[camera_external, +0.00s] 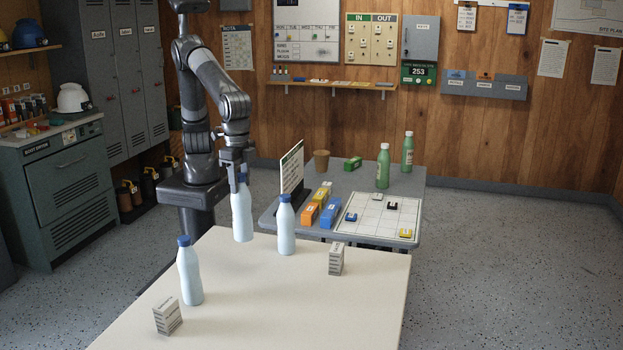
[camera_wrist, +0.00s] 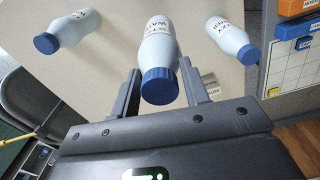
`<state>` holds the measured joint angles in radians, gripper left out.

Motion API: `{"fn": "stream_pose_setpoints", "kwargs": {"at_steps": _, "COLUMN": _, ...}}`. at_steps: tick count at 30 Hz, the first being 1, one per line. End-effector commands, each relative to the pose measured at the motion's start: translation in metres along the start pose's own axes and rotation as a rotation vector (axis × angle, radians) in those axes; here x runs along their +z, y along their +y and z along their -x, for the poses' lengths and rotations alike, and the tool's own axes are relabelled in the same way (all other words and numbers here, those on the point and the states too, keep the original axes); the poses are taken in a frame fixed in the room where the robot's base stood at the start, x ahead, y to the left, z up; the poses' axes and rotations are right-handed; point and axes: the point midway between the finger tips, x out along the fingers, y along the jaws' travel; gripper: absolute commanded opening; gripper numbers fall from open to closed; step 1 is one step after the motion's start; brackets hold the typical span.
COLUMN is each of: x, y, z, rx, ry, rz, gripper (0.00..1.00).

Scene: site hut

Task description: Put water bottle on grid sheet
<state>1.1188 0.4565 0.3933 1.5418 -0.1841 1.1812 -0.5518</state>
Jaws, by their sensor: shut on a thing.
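My gripper (camera_external: 238,178) is shut on a pale blue bottle (camera_external: 242,218) near its top, at the back left edge of the cream table (camera_external: 290,300). The bottle is upright; I cannot tell whether its base touches the table. In the wrist view this bottle (camera_wrist: 158,48) sits between the fingers with its blue cap toward the camera; its label is partly readable and seems to say water. Two similar blue-capped bottles stand on the table, one to the right (camera_external: 285,228) and one front left (camera_external: 189,272). The white grid sheet (camera_external: 372,221) lies on the grey table behind, with small tiles on it.
Orange and blue boxes (camera_external: 321,207) and an upright sign (camera_external: 292,170) stand left of the sheet. Green bottles (camera_external: 383,168), a brown cup (camera_external: 321,160) and a green box (camera_external: 352,163) are behind it. Small printed cartons (camera_external: 336,259) stand on the cream table. Its front right is clear.

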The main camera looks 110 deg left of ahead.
Motion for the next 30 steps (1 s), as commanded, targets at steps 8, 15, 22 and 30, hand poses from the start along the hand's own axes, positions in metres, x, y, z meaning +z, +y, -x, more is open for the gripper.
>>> {"fn": "stream_pose_setpoints", "kwargs": {"at_steps": 8, "x": -0.001, "y": 0.0, "z": 0.061, "rx": 0.004, "ry": 0.005, "rz": 0.0, "gripper": 0.0}}
{"fn": "stream_pose_setpoints", "kwargs": {"at_steps": 15, "x": -0.001, "y": 0.0, "z": 0.091, "rx": 0.003, "ry": 0.003, "rz": 0.0, "gripper": 0.0}}
{"fn": "stream_pose_setpoints", "kwargs": {"at_steps": 22, "x": 0.0, "y": 0.0, "z": 0.11, "rx": 0.002, "ry": 0.004, "rz": 0.001, "gripper": 0.0}}
{"fn": "stream_pose_setpoints", "kwargs": {"at_steps": 30, "x": -0.014, "y": -0.013, "z": 0.11, "rx": 0.001, "ry": 0.003, "rz": 0.06, "gripper": 0.0}}
